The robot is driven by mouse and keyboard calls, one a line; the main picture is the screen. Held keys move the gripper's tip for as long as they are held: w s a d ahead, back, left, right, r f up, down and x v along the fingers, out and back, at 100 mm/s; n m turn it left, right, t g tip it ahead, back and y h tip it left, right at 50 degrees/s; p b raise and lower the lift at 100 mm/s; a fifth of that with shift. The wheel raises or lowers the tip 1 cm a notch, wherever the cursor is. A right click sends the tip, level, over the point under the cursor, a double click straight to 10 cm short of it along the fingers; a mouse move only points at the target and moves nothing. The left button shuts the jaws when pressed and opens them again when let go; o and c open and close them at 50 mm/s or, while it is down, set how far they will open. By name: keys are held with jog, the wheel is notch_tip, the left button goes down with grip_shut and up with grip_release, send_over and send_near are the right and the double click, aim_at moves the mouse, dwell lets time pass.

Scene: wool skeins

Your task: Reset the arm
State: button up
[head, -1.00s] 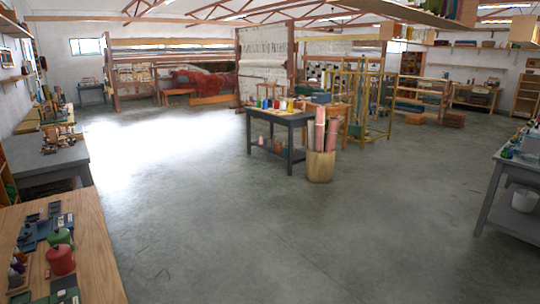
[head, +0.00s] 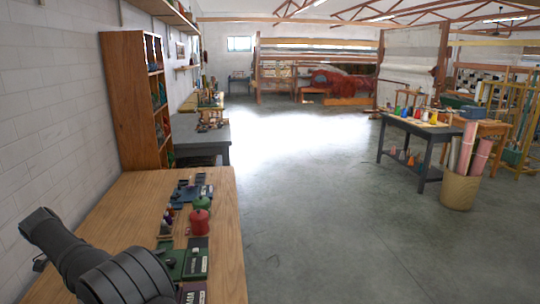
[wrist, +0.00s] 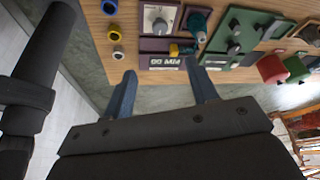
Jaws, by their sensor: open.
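My gripper (wrist: 160,72) shows in the wrist view with its two blue-grey fingers apart and nothing between them. The fingertips lie beside the edge of the wooden table (wrist: 98,38) in that picture, near a purple tray with a white label (wrist: 165,62). I cannot tell how high they are above it. In the head view my dark arm links stand at the lower left, over the near part of the wooden table (head: 120,215). My gripper itself is not visible there.
Green trays (wrist: 240,30), a red lidded pot (wrist: 271,68) and small yellow rings (wrist: 117,52) are on the table. A wooden shelf (head: 125,100) stands behind it against the white wall. A grey table (head: 205,137) is beyond. Open floor (head: 320,225) lies to the right.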

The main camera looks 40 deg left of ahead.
jog(key=x, duration=1.7)
jog(key=shift+w+d+f, duration=0.1)
jog(key=shift+w+f, duration=0.05)
jog(key=shift+w, duration=0.05)
jog(key=n+y, duration=0.1)
jog(key=n, duration=0.2)
jog(key=shift+d+n+t, duration=0.15)
jog(key=shift+n+t, duration=0.15)
jog(key=shift+n, duration=0.1)
jog(key=n+y, duration=0.2)
jog(key=n, duration=0.2)
jog(key=shift+d+n, duration=0.15)
jog(key=shift+n, duration=0.15)
jog(key=n+y, duration=0.1)
jog(key=n, duration=0.1)
jog(key=n+g, duration=0.1)
jog(key=n, duration=0.1)
jog(key=shift+w+d+n+y, duration=0.1)
jog(key=shift+n+y, duration=0.2)
jog(key=shift+y, duration=0.1)
jog(key=shift+w+d+n+g+y, duration=0.1)
jog(key=shift+n+g+y, duration=0.25)
jog(key=shift+n, duration=0.8)
jog(key=shift+n+g+y, duration=0.15)
jog(key=shift+n+g, duration=0.4)
jog(key=shift+n, duration=0.6)
